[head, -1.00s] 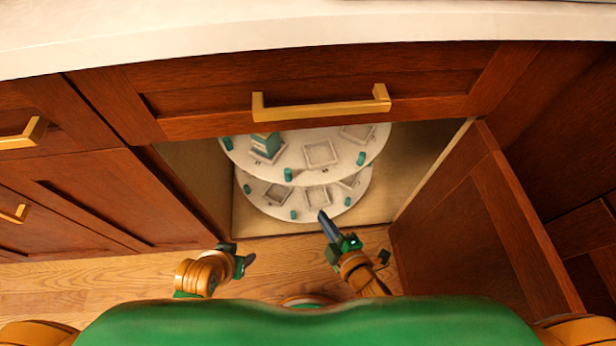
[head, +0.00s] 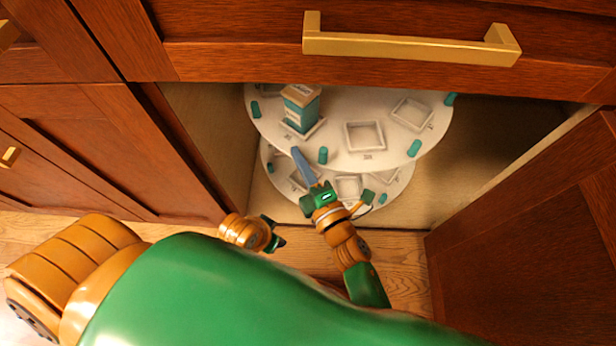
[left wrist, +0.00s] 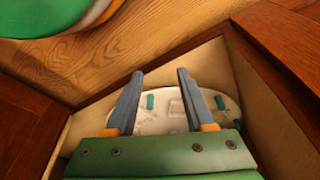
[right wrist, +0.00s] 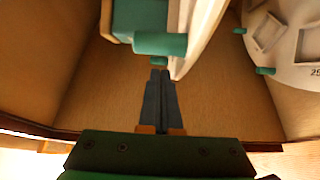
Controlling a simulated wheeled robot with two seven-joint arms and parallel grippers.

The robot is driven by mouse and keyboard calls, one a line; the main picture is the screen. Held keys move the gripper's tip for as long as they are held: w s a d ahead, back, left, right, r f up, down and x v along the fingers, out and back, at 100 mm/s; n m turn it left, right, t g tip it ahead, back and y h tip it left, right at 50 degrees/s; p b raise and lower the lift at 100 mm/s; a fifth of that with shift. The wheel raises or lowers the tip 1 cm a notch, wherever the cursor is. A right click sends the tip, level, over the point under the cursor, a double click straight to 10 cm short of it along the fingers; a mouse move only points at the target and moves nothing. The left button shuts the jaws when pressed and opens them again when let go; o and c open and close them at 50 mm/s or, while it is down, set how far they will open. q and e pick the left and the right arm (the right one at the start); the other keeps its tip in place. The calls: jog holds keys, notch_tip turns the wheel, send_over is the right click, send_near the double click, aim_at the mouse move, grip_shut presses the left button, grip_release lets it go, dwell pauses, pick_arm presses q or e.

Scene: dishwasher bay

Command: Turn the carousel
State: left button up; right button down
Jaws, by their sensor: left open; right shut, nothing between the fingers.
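The carousel has two round white tiers inside the open cabinet. Its upper tier (head: 375,146) carries square frames, teal pegs and a teal-and-white box (head: 300,108) at its left. Its lower tier (head: 399,187) shows partly below. My right gripper (head: 297,152) is shut and empty, its tips near the front left edge of the upper tier, close to a teal peg (head: 323,155). In the right wrist view its fingers (right wrist: 160,75) point just below a teal peg (right wrist: 160,44); contact is unclear. My left gripper (left wrist: 160,75) is open and empty, outside the cabinet, facing the carousel.
A drawer front with a brass handle (head: 410,45) overhangs the opening. An open door (head: 530,225) stands at the right, and the cabinet's left side wall (head: 208,125) bounds the other side. Bare cabinet floor (head: 455,200) lies right of the carousel.

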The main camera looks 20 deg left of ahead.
aim_at(347, 170)
pick_arm(q)
jog(key=shift+s+f+p, duration=0.25)
jog(key=shift+f+p, duration=0.1)
jog(key=shift+f, duration=0.8)
pick_arm(e)
jog(key=shift+w+d, duration=0.15)
jog(key=shift+d, duration=0.8)
jog(key=shift+w+d, duration=0.1)
jog(key=shift+d, duration=0.8)
